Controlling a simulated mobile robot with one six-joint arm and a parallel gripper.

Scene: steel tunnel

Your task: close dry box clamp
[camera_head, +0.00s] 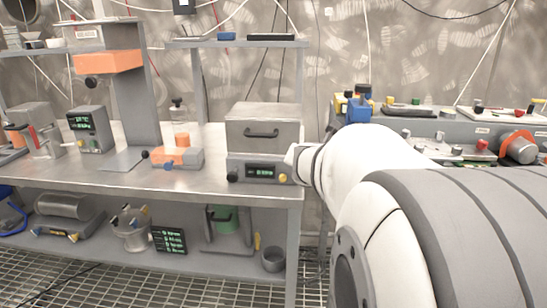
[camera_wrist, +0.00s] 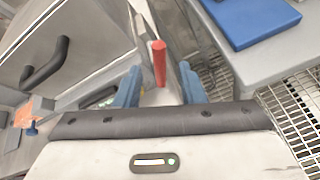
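The dry box, a grey box with a dark handle, stands on the bench in the head view (camera_head: 262,133); its handled face fills the left of the wrist view (camera_wrist: 85,45). An upright red handle (camera_wrist: 159,62), apparently the clamp lever, shows beside the box. My gripper (camera_wrist: 160,80) is open, with one blue finger on each side of the red handle and a visible gap to each. I cannot tell how deep the handle sits between them. The clamp's base is mostly hidden. In the head view my arm hides the gripper and the box's right side.
The steel bench (camera_head: 225,183) carries instruments and an orange-and-grey device (camera_head: 177,157) left of the box. A shelf (camera_head: 240,42) is above the box. A blue block (camera_wrist: 250,20) lies on a grey surface at the right of the wrist view. Grated floor shows below.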

